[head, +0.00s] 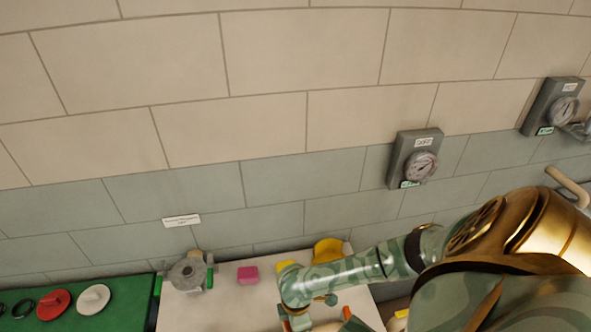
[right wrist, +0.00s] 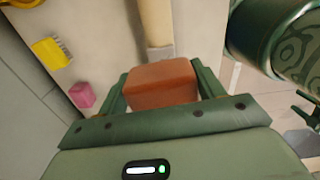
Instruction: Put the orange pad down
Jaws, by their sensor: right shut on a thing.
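The orange pad (right wrist: 162,84) is a block with rounded edges. In the right wrist view it sits between the two green fingers of my right gripper (right wrist: 163,88), which is shut on it. The pale table top (right wrist: 105,25) lies beyond the pad; I cannot tell whether the pad touches it. In the head view my right gripper (head: 299,322) is low over the table (head: 235,310) at the bottom edge, partly cut off, and the pad is not clear there. My left gripper is not in view.
A pink block (head: 247,275) lies on the table, also in the wrist view (right wrist: 82,95), near a yellow brush (right wrist: 52,50). A pale handle-like cylinder (right wrist: 157,25) is just beyond the pad. A grey fitting (head: 187,272) stands at the table's left. A green mat (head: 120,290) holds discs.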

